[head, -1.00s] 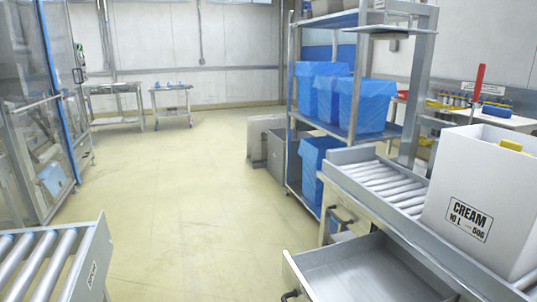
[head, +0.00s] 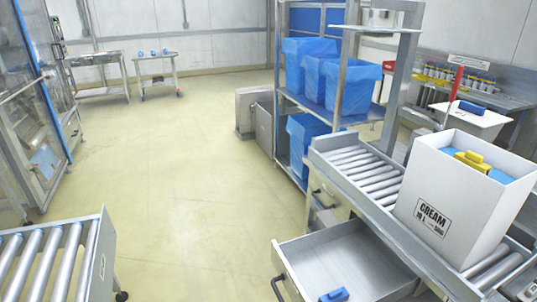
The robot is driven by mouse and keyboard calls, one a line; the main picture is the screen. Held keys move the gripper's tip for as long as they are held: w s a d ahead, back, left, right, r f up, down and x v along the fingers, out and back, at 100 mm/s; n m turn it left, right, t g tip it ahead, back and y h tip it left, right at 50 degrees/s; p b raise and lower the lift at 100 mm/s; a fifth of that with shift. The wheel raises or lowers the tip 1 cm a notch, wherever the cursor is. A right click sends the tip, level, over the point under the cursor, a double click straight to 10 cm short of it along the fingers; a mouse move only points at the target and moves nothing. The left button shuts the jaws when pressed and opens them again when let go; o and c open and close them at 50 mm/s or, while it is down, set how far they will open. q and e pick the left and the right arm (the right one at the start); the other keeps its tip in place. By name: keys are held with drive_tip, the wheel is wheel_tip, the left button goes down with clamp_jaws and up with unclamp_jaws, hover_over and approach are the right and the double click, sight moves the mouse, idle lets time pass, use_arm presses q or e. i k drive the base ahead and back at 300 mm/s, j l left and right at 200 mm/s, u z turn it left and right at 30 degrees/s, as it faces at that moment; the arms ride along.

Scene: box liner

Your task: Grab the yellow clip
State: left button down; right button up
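A yellow clip (head: 472,159) sits at the top of a white box (head: 420,212) marked CREAM, on the right in the head view. It lies on or against blue material inside the box, near the far rim; I cannot tell whether it is fastened there. Neither of my grippers shows in the head view.
The box stands on a roller conveyor (head: 360,170). Below it an open metal drawer (head: 330,250) holds a blue object (head: 334,295). A shelf rack (head: 345,118) with blue-lined bins (head: 355,85) stands behind. Another roller conveyor (head: 50,262) is at lower left. The floor (head: 190,170) between is clear.

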sight(472, 159)
drive_tip(key=k+z, duration=0.1)
drive_tip(key=z, duration=1.25)
drive_tip(key=i+l+u, duration=0.35)
drive_tip(key=k+l, duration=0.1)
